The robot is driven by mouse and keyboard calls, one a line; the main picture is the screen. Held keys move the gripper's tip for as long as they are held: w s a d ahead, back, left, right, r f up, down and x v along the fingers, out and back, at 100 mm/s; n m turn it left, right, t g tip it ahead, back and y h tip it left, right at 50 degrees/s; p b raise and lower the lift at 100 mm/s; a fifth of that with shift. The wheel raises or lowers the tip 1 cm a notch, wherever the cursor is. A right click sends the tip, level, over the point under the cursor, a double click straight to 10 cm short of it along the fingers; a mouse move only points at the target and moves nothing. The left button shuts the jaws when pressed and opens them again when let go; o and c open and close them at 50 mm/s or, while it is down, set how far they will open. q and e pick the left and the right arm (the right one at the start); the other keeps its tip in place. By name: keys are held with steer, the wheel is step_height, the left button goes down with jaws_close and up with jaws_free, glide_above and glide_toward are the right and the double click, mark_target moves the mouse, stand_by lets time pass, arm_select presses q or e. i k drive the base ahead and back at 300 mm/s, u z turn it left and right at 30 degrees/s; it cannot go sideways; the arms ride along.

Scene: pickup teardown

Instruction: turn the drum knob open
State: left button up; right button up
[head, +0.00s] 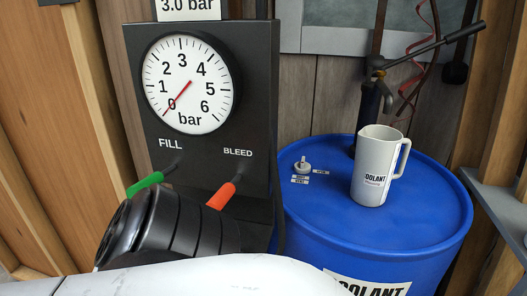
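The drum knob (303,165) is a small pale grey knob on the top of the blue coolant drum (435,215), towards its left side. Small white labels (300,179) lie just in front of it and to its right; their print is too small to read surely. Nothing touches the knob. Neither of my grippers shows in the head view. A white and black part of my arm crosses the bottom left, in front of the gauge stand and the near left of the drum.
A white coolant jug (376,166) stands on the drum right of the knob, beside a hand pump (371,100) with a long lever. Left is a dark gauge stand (250,100) with green (146,184) and red (221,196) levers. A grey shelf edge (497,215) is at right.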

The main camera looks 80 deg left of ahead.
mark_target(302, 167)
steer(key=u, duration=2.1)
